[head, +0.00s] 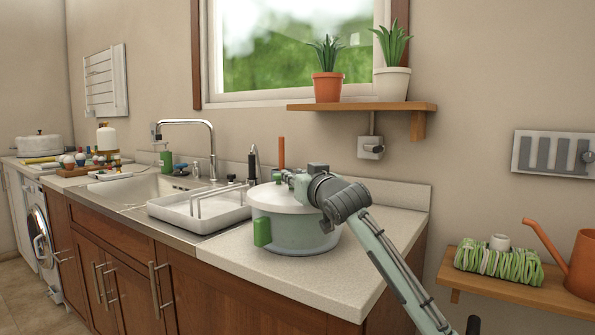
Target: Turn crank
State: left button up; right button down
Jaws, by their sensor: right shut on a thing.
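A round pale green and white drum (290,230) with a white lid and a green side block (262,232) stands on the light countertop. An upright reddish-brown handle (281,150) rises at the lid's left rear and appears to be the crank's grip. My right gripper (286,177) reaches over the lid from the right and is shut at this handle's lower part. The gripper's wrist hides the right part of the lid and most of the crank's arm. My left gripper is not in view.
A white dish tray (200,212) stands close to the drum's left, by the sink (150,188) and its tap. A shelf with two potted plants (365,106) is above. Bare counter (355,285) lies in front and right.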

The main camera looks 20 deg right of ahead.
jog(key=shift+w+a+m+h, duration=0.25)
jog(key=shift+m+h, duration=0.35)
jog(key=shift+h, duration=0.2)
jog(key=shift+w+f+m+h, duration=0.1)
jog(key=shift+m+h, duration=0.3)
jog(key=shift+h, duration=0.2)
jog(key=m+h, duration=0.1)
jog(key=h, duration=0.1)
jog(key=w+m+g+h+b, duration=0.1)
jog(key=h, duration=0.1)
jog(key=m+g+h+b, duration=0.1)
jog(key=m+h, duration=0.1)
jog(key=shift+w+d+f+h, duration=0.1)
jog(key=shift+w+d+h, duration=0.1)
jog(key=shift+d+h, duration=0.1)
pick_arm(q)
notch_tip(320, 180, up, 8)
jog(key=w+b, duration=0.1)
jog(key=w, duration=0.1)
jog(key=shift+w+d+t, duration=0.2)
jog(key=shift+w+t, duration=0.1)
pick_arm(e)
jog(key=shift+w+d+m+g+h, duration=0.2)
jog(key=shift+m+g+h, duration=0.4)
jog(key=shift+h, duration=0.2)
jog(key=shift+w+d+m+g+h, duration=0.15)
jog(key=shift+m+g+h, duration=0.35)
jog(key=shift+m+h, duration=0.25)
jog(key=c, duration=1.3)
grip_release()
